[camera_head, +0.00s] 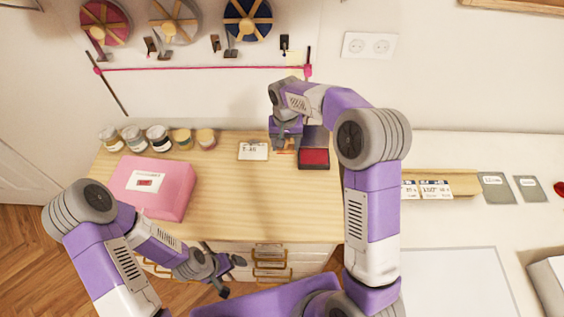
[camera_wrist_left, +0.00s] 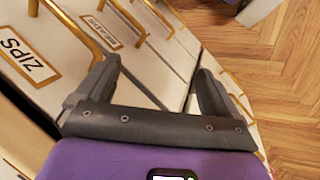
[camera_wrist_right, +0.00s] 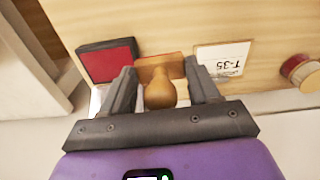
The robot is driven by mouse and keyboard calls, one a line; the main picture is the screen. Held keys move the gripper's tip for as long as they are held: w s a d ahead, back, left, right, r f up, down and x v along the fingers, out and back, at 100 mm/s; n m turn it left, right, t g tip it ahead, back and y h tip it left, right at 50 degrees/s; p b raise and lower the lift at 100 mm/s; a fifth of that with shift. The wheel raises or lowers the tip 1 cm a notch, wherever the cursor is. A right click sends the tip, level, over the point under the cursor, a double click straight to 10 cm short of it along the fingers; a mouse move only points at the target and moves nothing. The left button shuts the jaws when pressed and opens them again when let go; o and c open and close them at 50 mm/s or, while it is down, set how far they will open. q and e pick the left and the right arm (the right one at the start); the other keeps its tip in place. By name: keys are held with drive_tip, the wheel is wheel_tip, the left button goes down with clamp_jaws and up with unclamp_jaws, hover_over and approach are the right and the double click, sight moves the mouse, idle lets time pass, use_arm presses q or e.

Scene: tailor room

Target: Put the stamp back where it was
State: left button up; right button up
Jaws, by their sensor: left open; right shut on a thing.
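The stamp (camera_wrist_right: 159,92) has a rounded wooden handle and a wooden block base. It sits between the fingers of my right gripper (camera_wrist_right: 160,68), which is shut on it. In the head view my right gripper (camera_head: 285,147) is at the back of the wooden table, between a white card (camera_head: 253,151) and a red ink pad (camera_head: 314,158). The stamp is mostly hidden there. I cannot tell whether its base touches the table. My left gripper (camera_head: 232,275) is open and empty in front of the drawers; its open fingers also show in the left wrist view (camera_wrist_left: 157,68).
A pink box (camera_head: 172,203) stands at the left of the wooden table (camera_head: 265,205). Several small jars (camera_head: 157,138) line the back left. Drawers with gold handles (camera_head: 270,257) are below. The middle of the tabletop is clear. Price cards (camera_head: 435,188) lie at the right.

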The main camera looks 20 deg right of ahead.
drive_tip(key=shift+w+a+r, duration=0.25)
drive_tip(key=shift+w+r, duration=0.2)
drive_tip(key=shift+w, duration=0.35)
wheel_tip(320, 180, down, 10)
drive_tip(key=shift+w+r+b, duration=0.1)
drive_tip(key=shift+r+b, duration=0.1)
drive_tip(key=shift+b, duration=0.45)
drive_tip(key=shift+f, duration=0.1)
drive_tip(key=o, duration=1.4)
drive_tip(key=shift+c, duration=0.2)
